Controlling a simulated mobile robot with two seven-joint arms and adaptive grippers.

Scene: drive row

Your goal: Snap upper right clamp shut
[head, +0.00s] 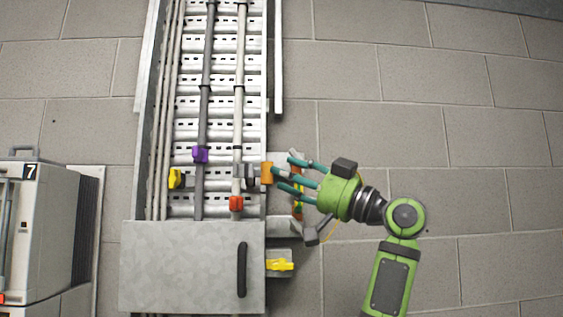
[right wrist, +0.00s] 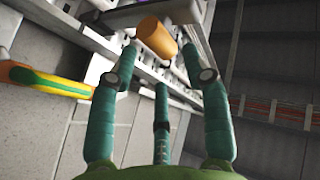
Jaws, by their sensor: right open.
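A dark clamp (head: 248,175) sits on the pale right-hand pipe of the cable tray and has an orange cylindrical handle (head: 267,172) sticking out to the right. My right gripper (head: 283,171) is open, its teal fingers pointing left at the handle. In the right wrist view the orange handle (right wrist: 157,38) shows just beyond the spread fingertips, with no grip on it. A purple clamp (head: 200,154) is on the dark left pipe and a red one (head: 236,203) is lower on the pale pipe. Whether the dark clamp is latched cannot be told. My left gripper is not in view.
A grey metal cover (head: 190,266) with a black handle spans the tray's lower end. Yellow parts show at the tray's left (head: 176,178) and right of the cover (head: 280,265). A cabinet marked 7 (head: 36,235) stands at left. The right-hand wall is bare.

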